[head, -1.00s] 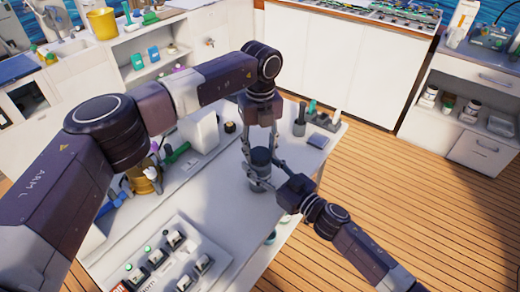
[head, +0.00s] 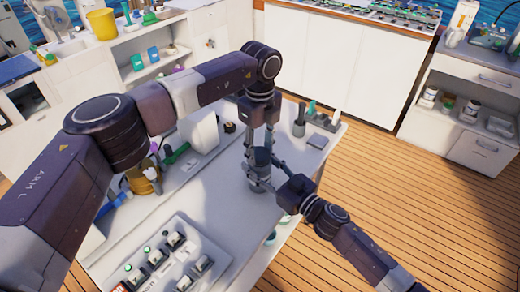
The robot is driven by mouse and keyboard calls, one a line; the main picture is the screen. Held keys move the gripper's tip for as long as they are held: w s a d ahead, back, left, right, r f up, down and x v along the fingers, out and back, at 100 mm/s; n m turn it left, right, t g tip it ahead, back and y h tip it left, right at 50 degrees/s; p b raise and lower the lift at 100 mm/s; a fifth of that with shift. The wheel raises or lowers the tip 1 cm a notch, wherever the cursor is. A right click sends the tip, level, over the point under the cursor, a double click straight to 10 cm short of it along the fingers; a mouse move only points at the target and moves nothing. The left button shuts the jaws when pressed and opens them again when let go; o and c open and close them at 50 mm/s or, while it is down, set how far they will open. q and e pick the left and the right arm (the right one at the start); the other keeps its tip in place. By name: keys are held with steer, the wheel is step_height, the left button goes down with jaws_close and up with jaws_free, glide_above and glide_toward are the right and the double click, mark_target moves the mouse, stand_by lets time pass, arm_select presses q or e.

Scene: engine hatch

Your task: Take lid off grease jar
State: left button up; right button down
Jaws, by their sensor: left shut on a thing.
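The grease jar (head: 260,171) is a small grey-blue cylinder standing upright on the white worktop (head: 222,219). My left gripper (head: 260,153) comes down from above and is shut on the dark lid at the jar's top. Its fingers partly hide the lid, and I see no clear gap between lid and jar. My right gripper (head: 265,176) reaches in from the lower right, low on the jar. Its fingers lie around the jar body, but I cannot tell if they press on it.
A switch panel (head: 168,258) lies at the worktop's front left. A brass-coloured container (head: 143,181) and a white block (head: 200,131) stand behind it. A dark cup (head: 299,127) and a small rack (head: 323,121) stand at the far right end. Wooden floor is clear to the right.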

mark_target(260, 153)
arm_select(q)
steer(key=shift+r, duration=0.2)
steer(key=shift+r, duration=0.9)
steer(key=shift+r, duration=0.1)
steer(key=shift+r, duration=1.9)
arm_select(e)
steer(key=c, duration=0.9)
jaws_free()
steer(key=shift+d, duration=0.1)
